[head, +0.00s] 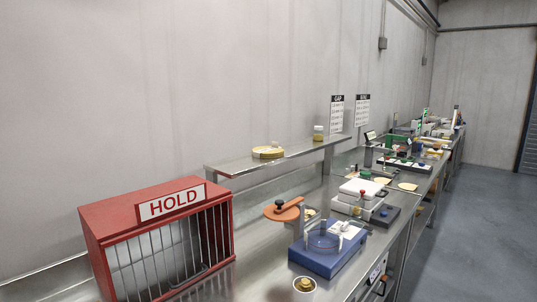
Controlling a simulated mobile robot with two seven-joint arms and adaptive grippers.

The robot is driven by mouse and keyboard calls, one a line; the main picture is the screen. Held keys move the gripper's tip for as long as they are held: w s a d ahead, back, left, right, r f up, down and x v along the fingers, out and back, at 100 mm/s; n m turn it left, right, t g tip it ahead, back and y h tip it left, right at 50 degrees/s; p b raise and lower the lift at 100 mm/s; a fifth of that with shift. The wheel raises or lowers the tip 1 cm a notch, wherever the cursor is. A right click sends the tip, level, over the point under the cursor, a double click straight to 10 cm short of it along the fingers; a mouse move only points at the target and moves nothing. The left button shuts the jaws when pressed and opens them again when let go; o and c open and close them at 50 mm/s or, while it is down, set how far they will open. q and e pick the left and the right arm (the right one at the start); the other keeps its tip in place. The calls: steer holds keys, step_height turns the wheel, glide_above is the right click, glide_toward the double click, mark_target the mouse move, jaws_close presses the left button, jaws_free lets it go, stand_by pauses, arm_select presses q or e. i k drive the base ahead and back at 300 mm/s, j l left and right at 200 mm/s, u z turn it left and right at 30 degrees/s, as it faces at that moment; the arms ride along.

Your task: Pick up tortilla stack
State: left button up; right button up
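A low, round, pale-yellow item (268,152) lies on the raised steel shelf (240,164); it may be the tortilla stack, but it is too small to be sure. Flat cream-coloured discs also lie farther along the counter, one nearer (408,186) and one just behind it (382,181). I cannot tell whether these are single tortillas or stacks. Neither of my grippers is in view, and nothing is seen touching these items.
A red barred cabinet marked HOLD (160,240) stands at the left on the steel counter (235,275). A blue device (328,250), an orange round-topped fixture (283,211) and a white press-like machine (362,197) crowd the counter. Grey floor (470,240) is clear at right.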

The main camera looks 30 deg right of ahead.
mark_target(274, 152)
steer(key=u, duration=0.45)
steer(key=k+l+u, duration=0.1)
steer(key=l+u, duration=0.2)
steer(key=k+l+u, duration=0.15)
steer(key=l+u, duration=0.15)
steer(key=k+l+u, duration=0.15)
steer(key=l+u, duration=0.15)
steer(key=k+l+u, duration=0.35)
steer(key=k+l, duration=0.35)
steer(key=k+l+u, duration=0.15)
steer(key=k+l, duration=0.65)
